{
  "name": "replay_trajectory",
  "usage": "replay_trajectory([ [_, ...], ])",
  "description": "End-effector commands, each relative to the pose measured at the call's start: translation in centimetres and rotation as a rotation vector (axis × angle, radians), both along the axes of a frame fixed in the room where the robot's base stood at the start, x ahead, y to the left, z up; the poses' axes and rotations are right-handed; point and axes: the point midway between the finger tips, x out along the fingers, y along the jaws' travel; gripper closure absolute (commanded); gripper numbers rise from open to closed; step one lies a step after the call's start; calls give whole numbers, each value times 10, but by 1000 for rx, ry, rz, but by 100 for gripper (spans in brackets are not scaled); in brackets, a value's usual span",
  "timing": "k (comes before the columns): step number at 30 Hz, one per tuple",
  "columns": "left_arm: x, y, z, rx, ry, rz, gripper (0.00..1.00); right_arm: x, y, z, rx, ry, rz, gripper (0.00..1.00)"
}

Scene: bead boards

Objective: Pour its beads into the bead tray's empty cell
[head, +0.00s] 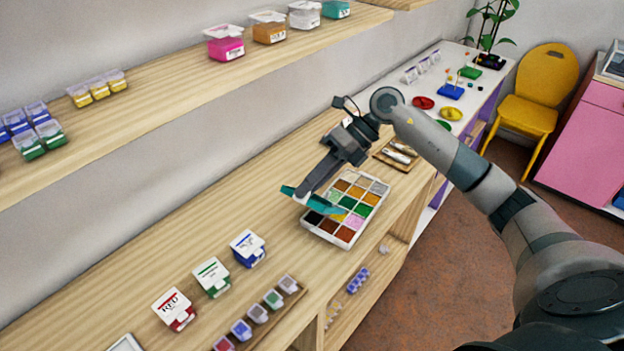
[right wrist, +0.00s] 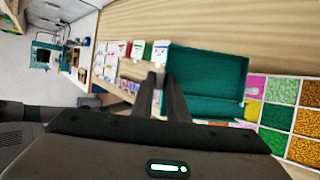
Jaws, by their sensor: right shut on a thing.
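The bead tray (head: 308,226) lies on the wooden counter, a white frame with coloured cells of beads; it shows partly at the right of the right wrist view (right wrist: 294,119). My right gripper (head: 304,192) is over the tray's left side, shut on a teal box (head: 322,207). The box looks open and tilted, above the tray's left cells; in the right wrist view (right wrist: 205,85) it is beside the fingers. The box and arm cover some cells, and I cannot tell which cell is empty. My left gripper is out of view.
Blue, green and red labelled boxes (head: 212,277) and a rack of small tubs (head: 262,315) stand on the counter left of the tray. A tray of tools (head: 397,154) lies behind it. A shelf (head: 175,85) with bead boxes runs above.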

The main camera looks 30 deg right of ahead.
Motion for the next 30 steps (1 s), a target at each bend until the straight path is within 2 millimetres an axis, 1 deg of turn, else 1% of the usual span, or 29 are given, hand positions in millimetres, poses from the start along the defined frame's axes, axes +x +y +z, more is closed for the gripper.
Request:
replay_trajectory([
  [30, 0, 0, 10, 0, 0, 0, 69, -28, 52, -59, -415, -229, 3, 100],
])
